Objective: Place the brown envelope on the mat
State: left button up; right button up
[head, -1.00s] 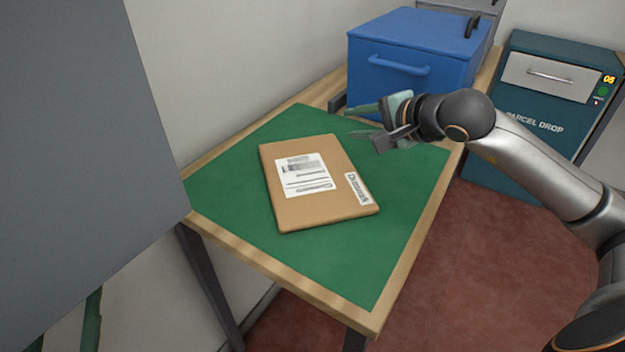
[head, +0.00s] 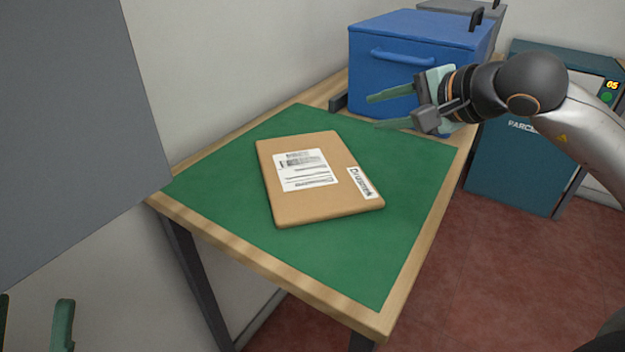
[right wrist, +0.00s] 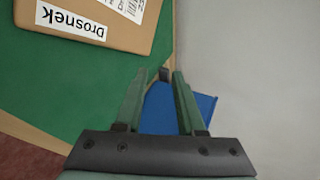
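The brown envelope (head: 315,205) lies flat on the green mat (head: 380,265), with a white address label and a small name label facing up. It also shows in the right wrist view (right wrist: 120,37), at the top left. My right gripper (head: 374,112) is open and empty above the mat's far right part, beyond the envelope and apart from it. In the right wrist view its two green fingers (right wrist: 158,78) stand apart with nothing between them. A green finger of my left gripper (head: 62,325) shows at the bottom left corner; the rest is out of frame.
A blue lidded box (head: 405,50) with a handle stands at the table's far end, close behind my right gripper. A teal parcel drop cabinet (head: 510,165) stands on the floor at right. A grey panel (head: 70,120) fills the upper left. The mat around the envelope is clear.

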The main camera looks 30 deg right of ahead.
notch_tip(320, 180, up, 8)
jog(key=s+p, duration=0.2)
jog(key=shift+s+d+f, duration=0.2)
jog(key=shift+s, duration=0.1)
jog(key=shift+s+f, duration=0.1)
